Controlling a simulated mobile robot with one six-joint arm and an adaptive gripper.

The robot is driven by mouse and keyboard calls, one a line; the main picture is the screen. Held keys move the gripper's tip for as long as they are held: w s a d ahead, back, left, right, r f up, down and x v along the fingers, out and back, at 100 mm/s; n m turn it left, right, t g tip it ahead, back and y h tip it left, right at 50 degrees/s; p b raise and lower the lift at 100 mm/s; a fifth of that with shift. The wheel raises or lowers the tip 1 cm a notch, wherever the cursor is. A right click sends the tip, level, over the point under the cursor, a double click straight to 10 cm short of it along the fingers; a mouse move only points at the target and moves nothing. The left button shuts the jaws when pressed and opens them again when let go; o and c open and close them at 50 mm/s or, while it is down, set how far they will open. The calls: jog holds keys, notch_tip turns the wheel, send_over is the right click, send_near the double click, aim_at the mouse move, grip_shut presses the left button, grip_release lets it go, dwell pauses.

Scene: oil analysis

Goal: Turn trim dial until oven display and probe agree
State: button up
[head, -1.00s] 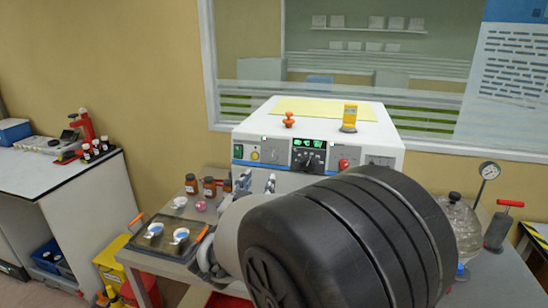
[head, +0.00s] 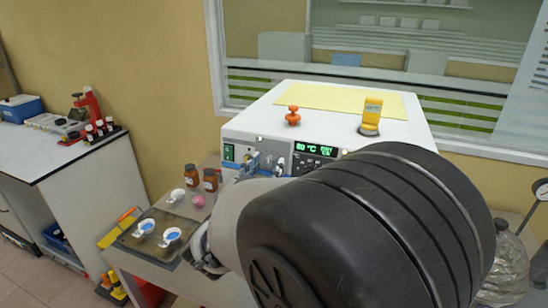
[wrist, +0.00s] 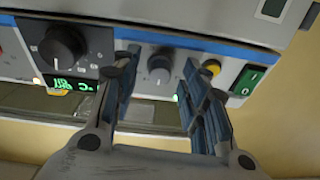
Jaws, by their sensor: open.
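The white oven (head: 325,110) has a green-lit display (head: 316,149) on its front panel, which seems to read 80 °C; my arm hides the panel below it. A yellow handheld probe meter (head: 371,113) stands on the oven top, its reading too small to make out. In the wrist view the panel appears upside down, with a small grey dial (wrist: 160,67), seemingly the trim dial, and a larger black knob (wrist: 62,45) beside the display (wrist: 72,85). My gripper (wrist: 160,60) is open, its fingers either side of the grey dial in view; contact is not clear.
A yellow knob (wrist: 211,68) and a green switch (wrist: 247,79) sit close beside the fingers. Brown bottles (head: 210,180) and a tray with white dishes (head: 171,237) are left of my arm.

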jog(key=shift+w, duration=0.1)
jog(key=shift+c, duration=0.3)
grip_shut()
